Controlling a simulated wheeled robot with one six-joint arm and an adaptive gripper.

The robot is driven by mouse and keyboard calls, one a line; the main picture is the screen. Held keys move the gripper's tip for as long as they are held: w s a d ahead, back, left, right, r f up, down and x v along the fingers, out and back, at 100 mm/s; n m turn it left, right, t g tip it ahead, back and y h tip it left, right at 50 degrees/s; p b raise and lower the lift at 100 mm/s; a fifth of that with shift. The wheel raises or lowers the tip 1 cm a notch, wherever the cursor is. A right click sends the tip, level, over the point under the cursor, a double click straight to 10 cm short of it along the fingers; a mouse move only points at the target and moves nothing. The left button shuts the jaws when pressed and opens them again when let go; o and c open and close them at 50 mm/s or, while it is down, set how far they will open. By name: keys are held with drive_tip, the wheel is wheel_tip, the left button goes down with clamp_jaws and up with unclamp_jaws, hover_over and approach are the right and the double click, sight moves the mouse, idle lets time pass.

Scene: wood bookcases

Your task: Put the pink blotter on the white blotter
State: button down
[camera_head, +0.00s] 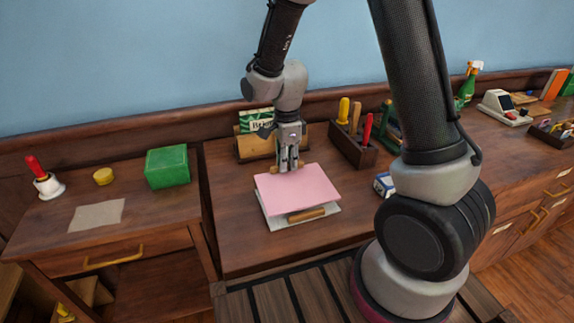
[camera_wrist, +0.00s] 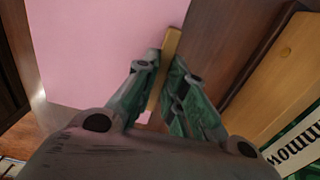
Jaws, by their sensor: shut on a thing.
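The pink blotter (camera_head: 298,189) lies flat over the white blotter (camera_head: 285,221), which shows as a pale edge at its front and left. I cannot tell whether the two touch. My gripper (camera_head: 287,168) points down at the pink blotter's back edge. In the wrist view, my gripper (camera_wrist: 158,80) is shut on a wooden strip at the edge of the pink blotter (camera_wrist: 95,50). A wooden bar shows at the front edge; I cannot tell which blotter it belongs to. Most of the white blotter is hidden.
A wooden letter holder (camera_head: 252,146) stands just behind my gripper. A dark tool box (camera_head: 350,151) with colored handles is to the right, and a small blue-white box (camera_head: 383,185) nearby. A green box (camera_head: 167,167) stands on the left desk. The desk in front is clear.

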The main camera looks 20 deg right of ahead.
drive_tip(key=shift+f, duration=0.55)
drive_tip(key=shift+f, duration=0.15)
drive_tip(key=c, duration=1.5)
unclamp_jaws()
wheel_tip(320, 180, up, 12)
drive_tip(key=r, duration=0.1)
drive_tip(key=s+d+r+n+t, duration=0.1)
drive_tip(key=s+d+r+n, duration=0.3)
drive_tip(key=s+d+n, duration=0.1)
drive_tip(key=s+d+r+n+t, duration=0.2)
drive_tip(key=s+d+r+n, duration=0.2)
drive_tip(key=s+n, duration=0.3)
drive_tip(key=s+d+r+n+t, duration=0.1)
drive_tip(key=s+d+r+n, duration=0.3)
drive_tip(key=s, duration=0.5)
drive_tip(key=shift+d+r+n, duration=0.25)
drive_tip(key=shift+d+n, duration=0.7)
drive_tip(key=shift+n, duration=0.05)
